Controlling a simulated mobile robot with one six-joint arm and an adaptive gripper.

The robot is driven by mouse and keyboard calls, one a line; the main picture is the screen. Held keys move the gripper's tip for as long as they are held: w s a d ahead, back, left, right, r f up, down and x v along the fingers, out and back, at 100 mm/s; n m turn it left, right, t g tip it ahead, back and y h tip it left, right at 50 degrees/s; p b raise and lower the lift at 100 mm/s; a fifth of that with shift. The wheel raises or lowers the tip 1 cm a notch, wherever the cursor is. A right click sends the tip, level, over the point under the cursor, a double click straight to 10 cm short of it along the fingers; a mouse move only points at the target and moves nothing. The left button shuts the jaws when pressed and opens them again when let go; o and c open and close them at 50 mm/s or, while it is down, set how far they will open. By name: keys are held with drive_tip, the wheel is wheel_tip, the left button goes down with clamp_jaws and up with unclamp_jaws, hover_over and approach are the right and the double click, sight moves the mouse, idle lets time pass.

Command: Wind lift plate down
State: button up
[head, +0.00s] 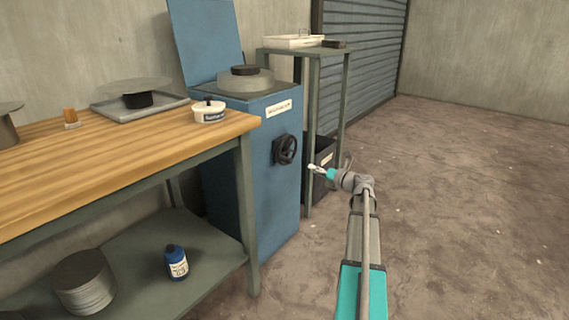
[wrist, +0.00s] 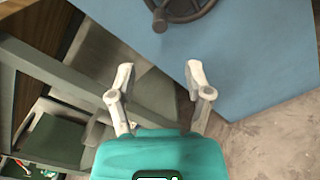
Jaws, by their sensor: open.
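A blue cabinet (head: 235,165) stands past the end of the workbench, with its lid raised. A grey round plate (head: 246,83) with a dark block on it sits at the top opening; I cannot tell if this is the lift plate. A dark handwheel (head: 285,149) is on the cabinet's side. In the wrist view the handwheel (wrist: 185,10) shows partly at the top edge, with a knob on its rim. My gripper (head: 314,167) is right of and a little below the wheel in the head view. In the wrist view my gripper (wrist: 160,75) is open and empty, apart from the wheel.
The wooden workbench (head: 110,155) at left holds a tray (head: 112,107), a white tub (head: 209,116) and an orange-brown block (head: 70,118). Its lower shelf holds stacked discs (head: 85,282) and a blue bottle (head: 176,262). A side stand (head: 346,85) is behind the cabinet. Floor at right is clear.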

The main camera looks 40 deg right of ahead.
sight(281, 158)
drive_tip(key=shift+w, duration=0.2)
drive_tip(key=x, duration=1.3)
drive_tip(key=shift+w+a, duration=0.15)
drive_tip(key=shift+w, duration=0.05)
clamp_jaws()
idle(0.3)
